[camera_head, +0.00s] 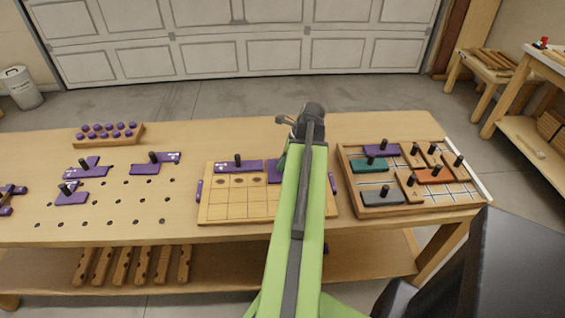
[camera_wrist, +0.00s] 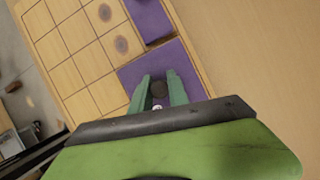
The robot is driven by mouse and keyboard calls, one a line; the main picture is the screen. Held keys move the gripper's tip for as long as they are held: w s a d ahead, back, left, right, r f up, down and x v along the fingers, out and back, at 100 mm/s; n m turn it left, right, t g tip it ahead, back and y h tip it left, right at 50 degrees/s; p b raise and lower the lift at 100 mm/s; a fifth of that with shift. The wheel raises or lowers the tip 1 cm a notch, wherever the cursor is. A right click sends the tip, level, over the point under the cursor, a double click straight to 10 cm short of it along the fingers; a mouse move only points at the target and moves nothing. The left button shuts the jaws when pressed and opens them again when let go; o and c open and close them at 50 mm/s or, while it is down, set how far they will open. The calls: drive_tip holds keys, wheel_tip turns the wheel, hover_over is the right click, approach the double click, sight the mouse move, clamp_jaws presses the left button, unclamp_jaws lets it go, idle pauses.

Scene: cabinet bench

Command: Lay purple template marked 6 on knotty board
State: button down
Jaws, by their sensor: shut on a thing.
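My gripper (camera_wrist: 160,82) is shut on the dark knob of a purple template (camera_wrist: 186,62) in the wrist view. This template lies over the corner of the gridded knotty board (camera_wrist: 68,58), inside its raised rim; I cannot tell whether it rests fully flat. A small white mark beside the knob is too small to read. Another purple template (camera_wrist: 150,18) lies close beside it on the board. In the head view, the knotty board (camera_head: 240,208) has that second template (camera_head: 238,167) at its back left, while my arm hides much of the held template (camera_head: 273,172).
Purple pieces (camera_head: 75,198) with black knobs sit on the holed bench at left, near a wooden block with purple pegs (camera_head: 108,133). A wooden tray (camera_head: 350,180) of coloured knobbed pieces stands at right. Purple strips (camera_head: 199,191) flank the board. Bare bench lies behind it.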

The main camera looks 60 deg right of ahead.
idle(0.3)
drive_tip(key=c, duration=1.2)
unclamp_jaws()
drive_tip(key=shift+o, duration=0.4)
drive_tip(key=o, duration=0.3)
wheel_tip(320, 180, up, 8)
drive_tip(key=p, duration=0.8)
drive_tip(key=shift+r, duration=0.1)
